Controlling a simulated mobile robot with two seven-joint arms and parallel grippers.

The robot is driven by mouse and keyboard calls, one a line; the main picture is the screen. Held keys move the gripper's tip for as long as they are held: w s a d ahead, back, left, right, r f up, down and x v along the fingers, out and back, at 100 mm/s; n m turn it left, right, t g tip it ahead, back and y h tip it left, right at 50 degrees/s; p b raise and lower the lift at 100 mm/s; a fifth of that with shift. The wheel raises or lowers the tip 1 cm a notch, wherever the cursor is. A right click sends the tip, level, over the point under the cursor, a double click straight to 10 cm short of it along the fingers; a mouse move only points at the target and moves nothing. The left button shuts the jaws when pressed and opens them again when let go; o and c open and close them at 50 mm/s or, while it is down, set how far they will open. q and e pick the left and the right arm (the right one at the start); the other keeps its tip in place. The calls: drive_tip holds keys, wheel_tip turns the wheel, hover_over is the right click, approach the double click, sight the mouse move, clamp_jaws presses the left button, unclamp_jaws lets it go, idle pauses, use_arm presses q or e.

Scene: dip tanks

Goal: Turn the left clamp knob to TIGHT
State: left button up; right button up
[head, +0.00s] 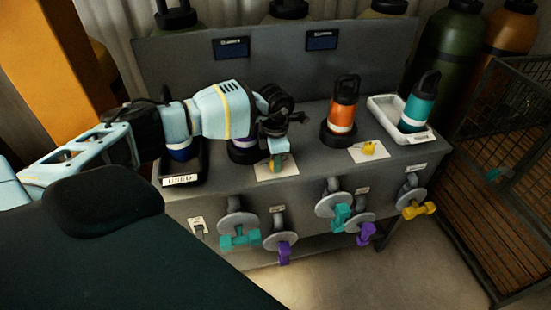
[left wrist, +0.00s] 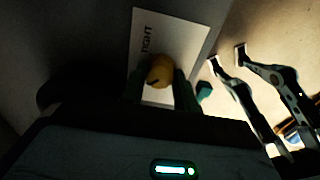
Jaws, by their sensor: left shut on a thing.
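The left clamp knob (head: 277,165) is yellow and stands on a white label plate (head: 283,173) on the bench's front part. The left wrist view shows the round knob (left wrist: 160,68) between my fingers, with the word TIGHT on the plate (left wrist: 147,18) beyond it. A dark mark shows on the knob's near side. My left gripper (head: 275,158) reaches down over the knob and is shut on it; the fingertips partly hide it in the head view. My right gripper (left wrist: 228,54) shows at the right of the left wrist view, its fingers apart and empty.
A second yellow knob (head: 369,148) sits on its own plate to the right. An orange bottle (head: 342,113) stands behind it, and a teal bottle (head: 418,103) stands in a white tray (head: 382,106). Several valves with coloured handles line the bench front. A wire cage (head: 500,150) stands at right.

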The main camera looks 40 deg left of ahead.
drive_tip(key=shift+s+f, duration=0.1)
drive_tip(key=shift+s, duration=0.1)
use_arm(q)
drive_tip(key=shift+m, duration=0.4)
drive_tip(key=m, duration=0.3)
drive_tip(key=shift+b, duration=0.4)
drive_tip(key=m, duration=0.3)
drive_tip(key=shift+m+b, duration=0.4)
drive_tip(key=shift+f+m, duration=0.1)
drive_tip(key=shift+m, duration=0.8)
drive_tip(key=m+b, duration=0.2)
drive_tip(key=m, duration=0.3)
drive_tip(key=shift+m+b, duration=0.35)
drive_tip(key=shift+m, duration=1.35)
use_arm(e)
drive_tip(key=shift+g, duration=0.4)
drive_tip(key=shift+s+a+f, duration=0.1)
drive_tip(key=shift+s+f, duration=0.2)
drive_tip(key=shift+f, duration=0.45)
drive_tip(key=shift+s+f, duration=0.35)
drive_tip(key=shift+f, duration=0.35)
drive_tip(key=shift+s+a+f, duration=0.1)
drive_tip(key=shift+s+f, duration=0.2)
drive_tip(key=shift+f, duration=0.55)
use_arm(q)
drive_tip(key=o, duration=1)
use_arm(e)
drive_tip(key=shift+d, duration=0.1)
